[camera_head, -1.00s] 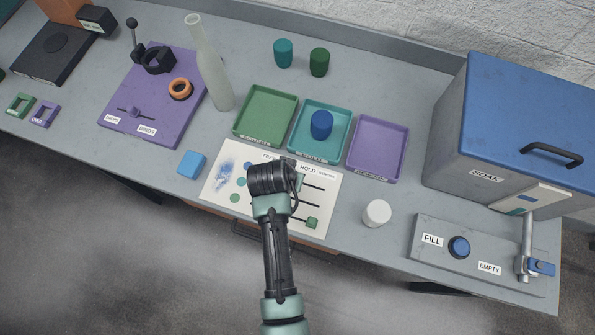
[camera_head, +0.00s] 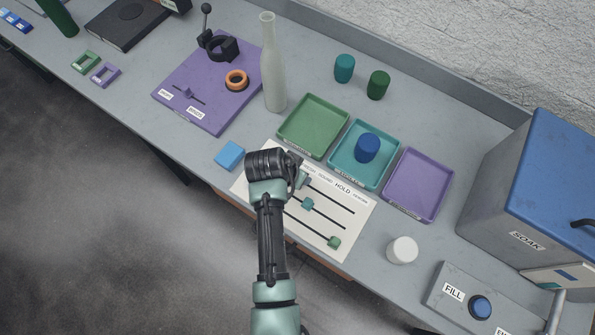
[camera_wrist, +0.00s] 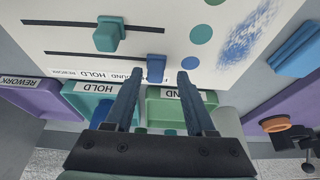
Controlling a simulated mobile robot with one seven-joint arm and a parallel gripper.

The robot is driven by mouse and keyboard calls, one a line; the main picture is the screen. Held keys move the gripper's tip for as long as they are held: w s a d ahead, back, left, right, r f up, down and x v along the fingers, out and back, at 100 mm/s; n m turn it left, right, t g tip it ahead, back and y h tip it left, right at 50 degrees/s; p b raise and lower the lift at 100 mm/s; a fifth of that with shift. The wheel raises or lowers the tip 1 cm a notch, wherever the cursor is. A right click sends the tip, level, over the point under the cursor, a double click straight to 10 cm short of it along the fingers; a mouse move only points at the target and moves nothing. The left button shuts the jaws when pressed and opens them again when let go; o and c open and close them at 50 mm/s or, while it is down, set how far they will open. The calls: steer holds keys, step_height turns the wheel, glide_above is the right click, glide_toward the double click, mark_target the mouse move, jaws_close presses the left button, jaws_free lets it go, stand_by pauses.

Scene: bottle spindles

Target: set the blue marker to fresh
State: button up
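The blue marker (camera_wrist: 155,68) is a small block on a slot of the white board (camera_wrist: 180,20). In the wrist view it sits near the slot's right end, beside the printed header. My gripper (camera_wrist: 160,74) is open, with one fingertip on each side of the marker and gaps visible on both sides. In the head view my wrist hides the blue marker. The teal marker (camera_head: 308,204) and green marker (camera_head: 334,242) show on lower slots.
Behind the board stand a green tray (camera_head: 286,140), a teal tray (camera_head: 340,171) holding a blue cap (camera_head: 367,148), and a purple tray (camera_head: 395,196). A tall bottle (camera_head: 273,80) stands behind. A blue block (camera_head: 229,156) lies left and a white cap (camera_head: 402,250) right.

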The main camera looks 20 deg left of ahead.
steer(key=shift+s, duration=0.1)
steer(key=v, duration=1.3)
steer(key=shift+b, duration=0.3)
